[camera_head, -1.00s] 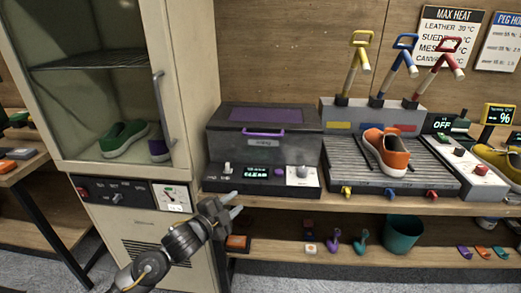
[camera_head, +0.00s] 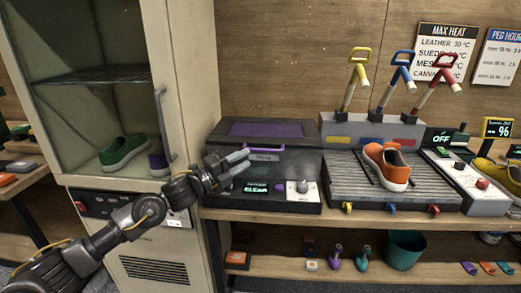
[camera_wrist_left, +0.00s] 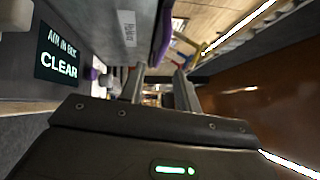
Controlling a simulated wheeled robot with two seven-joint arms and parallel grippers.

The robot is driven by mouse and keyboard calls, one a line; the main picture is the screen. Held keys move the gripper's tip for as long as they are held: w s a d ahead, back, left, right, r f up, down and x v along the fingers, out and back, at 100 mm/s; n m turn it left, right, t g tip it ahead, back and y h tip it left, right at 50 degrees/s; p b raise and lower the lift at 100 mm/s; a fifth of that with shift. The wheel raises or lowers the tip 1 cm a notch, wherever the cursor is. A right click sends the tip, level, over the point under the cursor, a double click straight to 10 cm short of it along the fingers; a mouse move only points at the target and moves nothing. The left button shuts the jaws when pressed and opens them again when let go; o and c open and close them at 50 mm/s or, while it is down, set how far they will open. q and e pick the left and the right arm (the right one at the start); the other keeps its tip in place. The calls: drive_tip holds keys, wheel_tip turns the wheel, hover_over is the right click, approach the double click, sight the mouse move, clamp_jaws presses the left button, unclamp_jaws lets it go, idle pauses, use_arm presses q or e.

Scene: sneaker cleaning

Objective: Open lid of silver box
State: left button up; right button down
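The silver box (camera_head: 298,165) stands on the workbench in the head view, a dark grey case with its lid (camera_head: 223,130) down. A purple panel is set in the lid top. A purple handle (camera_head: 280,147) runs along the upper front edge; it also shows in the left wrist view (camera_wrist_left: 166,32). My left gripper (camera_head: 247,159) is in front of the box's front face, just below and left of the handle. Its two fingers are apart with nothing between them. In the wrist view the fingers (camera_wrist_left: 158,84) point along the box front. My right gripper is not in view.
A control strip with a CLEAR display (camera_head: 256,188) and a white switch plate (camera_head: 297,191) lies below the box front. A tall cabinet (camera_head: 190,80) stands close on the left. A ribbed rack (camera_head: 425,190) with an orange sneaker (camera_head: 388,165) is on the right.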

sight(261, 150)
use_arm(q)
drive_tip(key=p+x, duration=0.1)
drive_tip(key=x, duration=0.6)
drive_tip(key=shift+w+d, duration=0.25)
drive_tip(key=shift+w, duration=0.05)
drive_tip(key=shift+r, duration=0.1)
clamp_jaws()
